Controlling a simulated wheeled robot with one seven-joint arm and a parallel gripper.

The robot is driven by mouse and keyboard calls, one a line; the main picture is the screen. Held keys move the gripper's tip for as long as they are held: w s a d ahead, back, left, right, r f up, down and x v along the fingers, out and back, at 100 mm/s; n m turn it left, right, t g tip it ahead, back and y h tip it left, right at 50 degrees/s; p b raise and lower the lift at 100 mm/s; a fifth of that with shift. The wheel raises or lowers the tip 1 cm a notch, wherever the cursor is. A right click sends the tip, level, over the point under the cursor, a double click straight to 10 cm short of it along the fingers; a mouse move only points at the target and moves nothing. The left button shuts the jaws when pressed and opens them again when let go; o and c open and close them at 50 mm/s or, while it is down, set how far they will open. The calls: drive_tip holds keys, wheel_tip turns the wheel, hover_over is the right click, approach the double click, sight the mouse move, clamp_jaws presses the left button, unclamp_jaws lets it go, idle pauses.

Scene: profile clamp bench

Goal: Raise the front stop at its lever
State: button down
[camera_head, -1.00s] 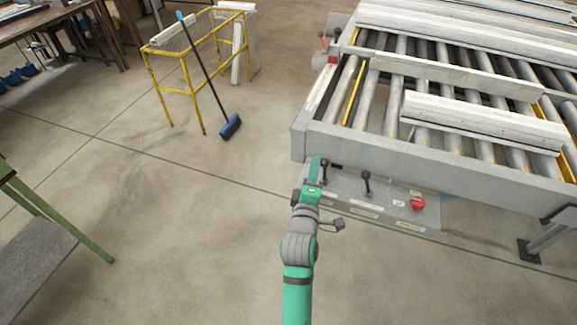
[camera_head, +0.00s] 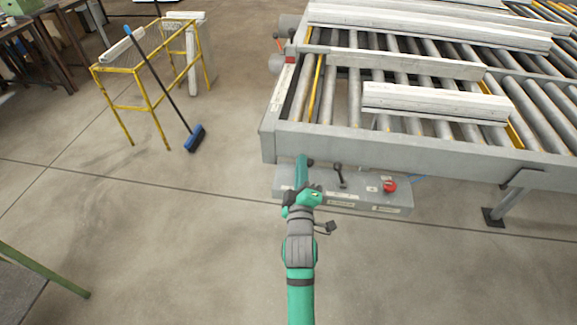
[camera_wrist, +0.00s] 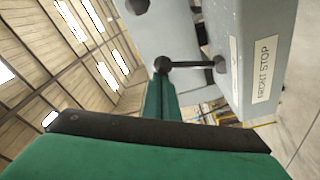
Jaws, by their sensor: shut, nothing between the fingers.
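A grey control box (camera_head: 357,196) hangs under the near edge of the roller bench, with black ball-ended levers on it. In the wrist view a lever (camera_wrist: 192,64) stands out beside a white label (camera_wrist: 265,68) reading FRONT STOP. My gripper (camera_head: 302,160) is shut and empty, pointing up at the left end of the box, close to the left lever (camera_head: 311,163). In the wrist view my green fingers (camera_wrist: 164,98) end right by the lever's ball; I cannot tell whether they touch. The stop itself cannot be made out.
A second lever (camera_head: 340,170) and a red button (camera_head: 389,186) sit to the right on the box. The roller bench (camera_head: 420,148) with pale profiles is just behind. Floor around my arm is clear.

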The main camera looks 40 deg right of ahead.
drive_tip(key=shift+s+d+f, duration=0.1)
drive_tip(key=shift+s+d, duration=0.05)
drive_tip(key=shift+d, duration=0.05)
idle(0.3)
drive_tip(key=w+a+r, duration=0.2)
drive_tip(key=w, duration=0.1)
drive_tip(key=v, duration=1)
drive_tip(key=shift+w+a, duration=0.15)
drive_tip(key=shift+w, duration=0.05)
idle(0.3)
